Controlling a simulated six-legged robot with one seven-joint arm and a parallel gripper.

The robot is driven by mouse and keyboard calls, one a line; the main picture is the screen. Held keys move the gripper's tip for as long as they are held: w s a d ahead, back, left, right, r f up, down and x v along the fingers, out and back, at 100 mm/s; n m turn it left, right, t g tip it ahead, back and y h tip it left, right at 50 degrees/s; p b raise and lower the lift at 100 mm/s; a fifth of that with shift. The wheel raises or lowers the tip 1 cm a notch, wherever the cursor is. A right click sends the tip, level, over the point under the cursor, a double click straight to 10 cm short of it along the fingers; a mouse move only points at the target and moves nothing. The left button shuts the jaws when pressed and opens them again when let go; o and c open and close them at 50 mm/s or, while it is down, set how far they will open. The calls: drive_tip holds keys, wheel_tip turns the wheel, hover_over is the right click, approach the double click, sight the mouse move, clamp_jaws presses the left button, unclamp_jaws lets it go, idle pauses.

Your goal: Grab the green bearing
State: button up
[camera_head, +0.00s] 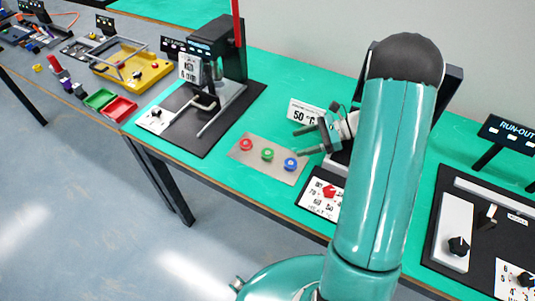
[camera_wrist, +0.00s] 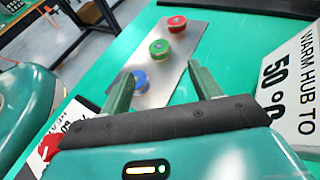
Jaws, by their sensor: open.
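The green bearing (camera_head: 267,155) is a small round piece in the middle of a grey metal plate (camera_head: 249,164), between a red bearing (camera_head: 246,144) and a blue bearing (camera_head: 290,163). In the wrist view the green bearing (camera_wrist: 159,49) lies beyond my fingertips, with the red bearing (camera_wrist: 177,23) farther and the blue bearing (camera_wrist: 141,80) nearer, close to the left finger. My gripper (camera_head: 313,140) is open and empty, by the blue bearing's end of the plate. Its two green fingers (camera_wrist: 160,76) stand apart in the wrist view.
A white "50 °C" sign (camera_wrist: 296,90) stands close to the right of my gripper. A black press (camera_head: 225,55) on a dark mat is left of the plate. A run-out station (camera_head: 480,220) is at the right. Green table shows bare around the plate.

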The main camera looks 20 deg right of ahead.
sight(270, 152)
drive_tip(key=x, duration=1)
drive_tip(key=shift+a+f, duration=0.1)
drive_tip(key=shift+a, duration=0.05)
drive_tip(key=c, duration=1.1)
